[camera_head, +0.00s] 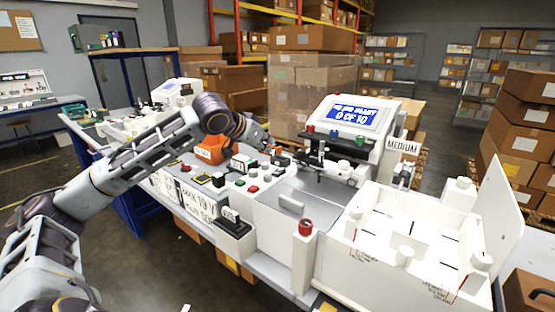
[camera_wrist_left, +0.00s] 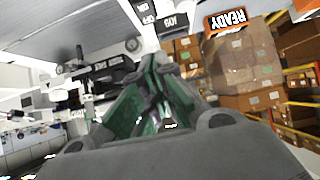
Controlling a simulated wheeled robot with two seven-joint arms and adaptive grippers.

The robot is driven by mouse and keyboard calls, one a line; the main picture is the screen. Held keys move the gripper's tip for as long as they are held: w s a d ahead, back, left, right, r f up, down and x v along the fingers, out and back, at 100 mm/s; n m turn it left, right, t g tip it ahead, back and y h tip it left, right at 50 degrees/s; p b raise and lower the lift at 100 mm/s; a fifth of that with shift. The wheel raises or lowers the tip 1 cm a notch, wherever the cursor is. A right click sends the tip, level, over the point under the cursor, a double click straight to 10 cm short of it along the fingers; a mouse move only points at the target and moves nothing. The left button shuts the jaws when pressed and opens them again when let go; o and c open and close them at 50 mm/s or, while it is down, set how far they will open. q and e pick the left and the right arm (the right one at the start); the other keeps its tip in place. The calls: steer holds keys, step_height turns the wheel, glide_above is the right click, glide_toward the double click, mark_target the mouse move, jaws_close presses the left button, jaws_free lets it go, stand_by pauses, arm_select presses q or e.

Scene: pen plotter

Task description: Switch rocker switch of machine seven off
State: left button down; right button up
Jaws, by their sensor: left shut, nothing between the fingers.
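The white machine (camera_head: 300,205) stands in the middle of the head view with a lit blue screen (camera_head: 358,115). Its sloping control panel (camera_head: 262,180) carries several coloured buttons and small black switch blocks. My left gripper (camera_head: 274,148) reaches over the back of this panel, close to a black switch block (camera_head: 281,160); I cannot tell whether they touch. In the left wrist view, the shut green-sided fingers (camera_wrist_left: 160,68) hold nothing, with small dark ON/OFF-style labels (camera_wrist_left: 148,20) beyond them. Which block is the rocker switch, and its position, is unclear. No seven is legible.
A red-topped white post (camera_head: 305,228) rises at the machine's front. A white open tray unit (camera_head: 400,255) fills the right side.

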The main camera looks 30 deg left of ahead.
mark_target(277, 171)
arm_select(q)
steer(key=x, duration=0.4)
steer(key=shift+w+f+p, duration=0.2)
steer(key=shift+w+p, duration=0.1)
steer(key=shift+w+f, duration=0.2)
steer(key=shift+w, duration=0.05)
steer(key=shift+w+f, duration=0.4)
steer(key=shift+f, duration=0.65)
steer(key=shift+w+f+b, duration=0.15)
steer(key=shift+f+b, duration=0.35)
steer(key=shift+f, duration=0.35)
steer(key=shift+d+f, duration=0.1)
steer(key=shift+f, duration=0.1)
steer(key=shift+w+f, duration=0.1)
arm_select(e)
steer(key=shift+s+a+r, duration=0.1)
steer(key=shift+s+r, duration=0.2)
steer(key=shift+s, duration=0.05)
steer(key=shift+w+r, duration=0.1)
steer(key=shift+w, duration=0.25)
